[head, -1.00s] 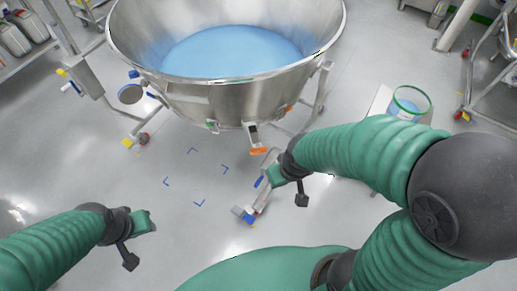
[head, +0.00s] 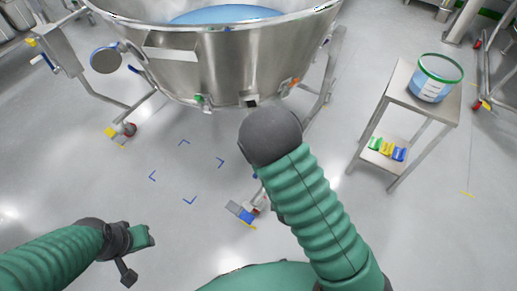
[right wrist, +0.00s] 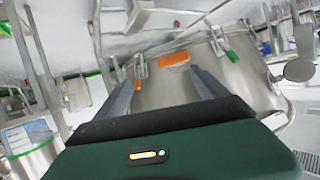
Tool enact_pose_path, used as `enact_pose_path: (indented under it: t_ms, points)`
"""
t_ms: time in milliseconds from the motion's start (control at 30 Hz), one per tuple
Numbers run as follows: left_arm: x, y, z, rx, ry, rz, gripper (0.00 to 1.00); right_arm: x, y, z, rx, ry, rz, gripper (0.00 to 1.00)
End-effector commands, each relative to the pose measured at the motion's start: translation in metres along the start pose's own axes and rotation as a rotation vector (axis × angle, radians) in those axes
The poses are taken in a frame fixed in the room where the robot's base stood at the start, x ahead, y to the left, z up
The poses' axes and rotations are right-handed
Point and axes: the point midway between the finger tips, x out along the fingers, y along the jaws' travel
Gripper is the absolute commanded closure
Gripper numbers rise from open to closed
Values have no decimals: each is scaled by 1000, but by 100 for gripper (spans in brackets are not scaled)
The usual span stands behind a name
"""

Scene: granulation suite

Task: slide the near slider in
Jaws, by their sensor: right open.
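The large steel bowl (head: 215,70) holds blue material and stands on a wheeled frame. On its side, an orange-ended tab (right wrist: 174,58), likely the near slider, shows ahead of my right gripper (right wrist: 165,78) in the right wrist view. The right fingers are apart with nothing between them, and the tab lies beyond their tips. In the head view my right arm hides this gripper and the tab. Another orange piece (head: 296,82) and a green piece (head: 199,98) sit on the bowl's lower side. My left gripper (head: 148,236) is low at the left, away from the bowl; its jaws are unclear.
A steel stand (head: 398,88) at the right carries a green-rimmed tub (head: 432,80), with coloured pieces (head: 386,149) on its lower shelf. The bowl's frame has legs and casters (head: 130,129). Blue corner marks (head: 189,200) outline a clear floor patch.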

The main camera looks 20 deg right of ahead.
Motion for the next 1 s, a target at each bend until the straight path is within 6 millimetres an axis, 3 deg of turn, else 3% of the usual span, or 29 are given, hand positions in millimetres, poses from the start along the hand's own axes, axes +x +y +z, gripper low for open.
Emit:
enact_pose_path:
  t_ms: [33, 167, 333, 467, 800, 1000]
  points:
    - [46, 0, 11, 0, 0, 0, 64, 14, 4, 42, -28, 80, -20, 10]
    - [74, 0, 17, 0, 0, 0, 64, 12, -2, 51, -81, 276, -92, 5]
    - [78, 0, 18, 0, 1, 0, 64, 6, -8, 43, -102, 362, -135, 5]
    - [80, 0, 18, 0, 2, 0, 64, 22, -12, 35, -100, 366, -136, 5]
    - [104, 0, 24, 0, 1, 0, 64, 105, -25, 7, -101, 365, -136, 5]
    - [116, 0, 27, 0, 1, 0, 64, 145, -31, -8, -102, 362, -135, 5]
